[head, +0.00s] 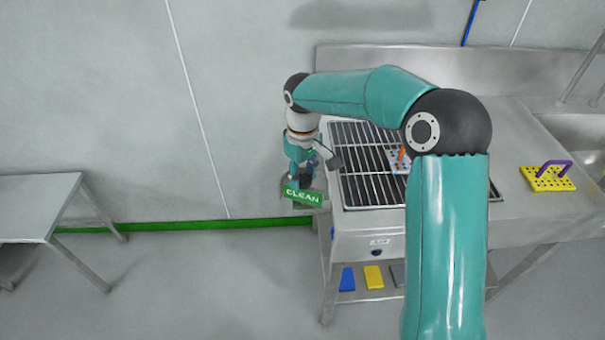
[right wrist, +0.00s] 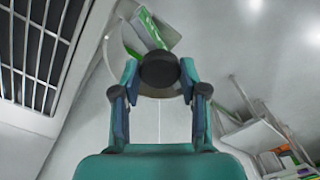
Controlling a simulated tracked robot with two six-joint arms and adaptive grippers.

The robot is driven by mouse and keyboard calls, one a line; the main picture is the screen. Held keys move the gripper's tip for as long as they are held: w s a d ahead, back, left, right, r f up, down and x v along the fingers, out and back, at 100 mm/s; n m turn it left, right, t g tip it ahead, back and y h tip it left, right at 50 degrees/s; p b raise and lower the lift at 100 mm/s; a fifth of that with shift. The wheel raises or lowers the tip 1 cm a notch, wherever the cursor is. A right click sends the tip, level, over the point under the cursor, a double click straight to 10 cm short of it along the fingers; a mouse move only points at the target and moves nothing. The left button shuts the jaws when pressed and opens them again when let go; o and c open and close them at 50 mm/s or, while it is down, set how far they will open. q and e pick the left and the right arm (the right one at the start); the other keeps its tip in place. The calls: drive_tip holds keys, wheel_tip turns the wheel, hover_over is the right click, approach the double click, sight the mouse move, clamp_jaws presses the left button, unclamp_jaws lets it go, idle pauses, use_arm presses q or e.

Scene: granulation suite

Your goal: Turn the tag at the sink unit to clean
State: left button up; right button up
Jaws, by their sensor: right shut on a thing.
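The green tag (head: 303,196) at the left end of the sink unit (head: 350,246) shows the word CLEAN towards the head camera. My right gripper (head: 304,180) is just above the tag, with its arm reaching over the unit from the right. In the right wrist view the gripper's two fingers are shut on a round black knob (right wrist: 159,71). Behind the knob, part of a green and white plate (right wrist: 152,31) shows, and a grey disc is partly hidden. My left gripper is in neither view.
A wire rack (head: 365,186) lies on the unit, with a white perforated piece partly behind my arm. A yellow perforated block (head: 547,180) with a purple handle stands at right. Blue and yellow pieces lie on the lower shelf. A steel table (head: 35,205) stands at left, with free floor between.

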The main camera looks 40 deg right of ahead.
drive_tip(key=shift+n+p, duration=0.3)
drive_tip(key=shift+n, duration=2)
drive_tip(key=o, duration=1.1)
drive_tip(key=shift+o, duration=0.2)
drive_tip(key=shift+r, duration=0.1)
wheel_tip(320, 180, up, 12)
drive_tip(key=shift+w, duration=0.1)
